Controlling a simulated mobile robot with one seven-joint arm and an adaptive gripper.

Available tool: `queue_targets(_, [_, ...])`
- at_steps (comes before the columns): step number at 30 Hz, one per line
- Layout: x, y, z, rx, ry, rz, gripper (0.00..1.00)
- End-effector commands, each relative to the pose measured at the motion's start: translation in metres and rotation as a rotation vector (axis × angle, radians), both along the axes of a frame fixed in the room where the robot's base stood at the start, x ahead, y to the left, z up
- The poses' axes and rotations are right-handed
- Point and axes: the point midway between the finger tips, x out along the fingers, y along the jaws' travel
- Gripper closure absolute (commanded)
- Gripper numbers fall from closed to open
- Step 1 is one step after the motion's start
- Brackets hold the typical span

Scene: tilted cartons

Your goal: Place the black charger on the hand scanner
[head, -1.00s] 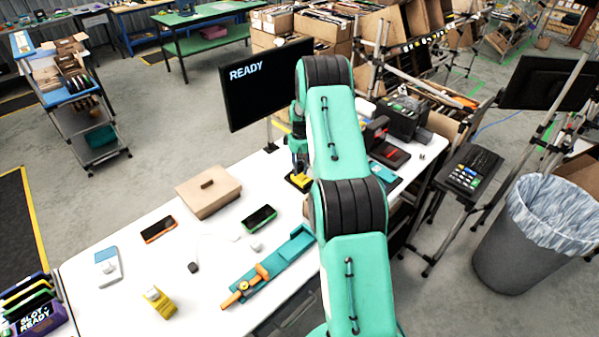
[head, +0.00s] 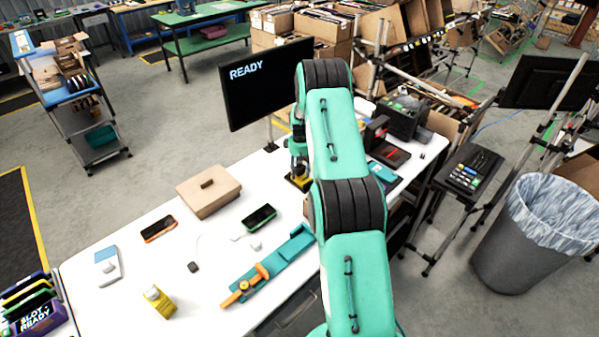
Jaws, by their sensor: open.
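A small black block (head: 193,267), which looks like the black charger, lies on the white table left of centre. A thin pale cable runs near it. A yellow and black device (head: 300,182), possibly the hand scanner, sits by the monitor's foot, partly hidden by my arm. My gripper (head: 299,170) is low over this device, open, its fingers mostly hidden. I cannot tell whether it touches the device. Another yellow object (head: 158,302) stands near the table's front left; I cannot tell whether it is a scanner.
A cardboard box (head: 208,193), an orange-edged phone (head: 159,229), a green-edged phone (head: 259,217) and a teal tray with orange clamp (head: 268,266) are on the table (head: 120,215). A monitor (head: 262,85) stands behind my gripper. The table between the small items is bare.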

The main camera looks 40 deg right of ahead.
Motion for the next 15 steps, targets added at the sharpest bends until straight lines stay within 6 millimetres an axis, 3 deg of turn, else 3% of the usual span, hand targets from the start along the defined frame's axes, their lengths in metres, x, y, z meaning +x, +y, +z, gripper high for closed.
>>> queue_targets(8, [0.0, 0.0, 0.009, -0.001, -0.001, 0.0, 0.52])
queue_targets(15, [0.001, -0.001, 0.037, -0.002, -0.002, 0.0, 0.52])
